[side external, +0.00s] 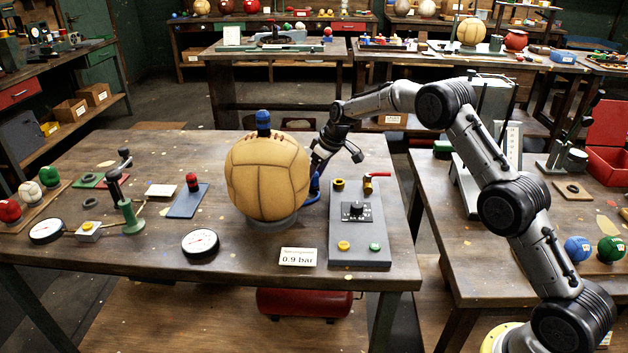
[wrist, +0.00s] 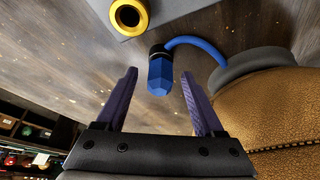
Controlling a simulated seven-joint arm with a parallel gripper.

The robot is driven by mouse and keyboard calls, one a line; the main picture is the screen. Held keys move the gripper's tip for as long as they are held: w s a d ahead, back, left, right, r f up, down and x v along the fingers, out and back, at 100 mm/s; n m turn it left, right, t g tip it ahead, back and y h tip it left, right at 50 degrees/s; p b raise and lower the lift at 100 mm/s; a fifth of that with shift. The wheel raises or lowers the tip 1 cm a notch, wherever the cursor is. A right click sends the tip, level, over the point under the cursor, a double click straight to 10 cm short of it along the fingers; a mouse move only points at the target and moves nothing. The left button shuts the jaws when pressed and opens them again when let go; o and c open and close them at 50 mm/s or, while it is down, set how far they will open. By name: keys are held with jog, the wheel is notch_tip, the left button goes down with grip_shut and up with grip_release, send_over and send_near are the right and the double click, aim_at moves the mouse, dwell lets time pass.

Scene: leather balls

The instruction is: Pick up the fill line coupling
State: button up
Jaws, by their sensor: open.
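The fill line coupling (wrist: 160,76), a blue faceted piece with a dark collar, shows in the wrist view at the end of a curved blue hose (wrist: 205,42). The hose (side external: 313,187) also shows in the side view, low behind the ball's right side. My gripper (wrist: 158,82) is open, with a finger on each side of the coupling in the picture and no visible contact. Whether the coupling is between the fingers in depth is unclear.
The ball sits on a dark ring (wrist: 252,62), close to my right finger in the wrist view. A grey panel (side external: 360,245) with a brass ring (wrist: 128,16), dial and red-handled valve stands right of the ball. A blue fitting (side external: 263,122) tops the ball.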

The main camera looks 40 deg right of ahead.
grip_shut()
jog(key=shift+r, duration=0.1)
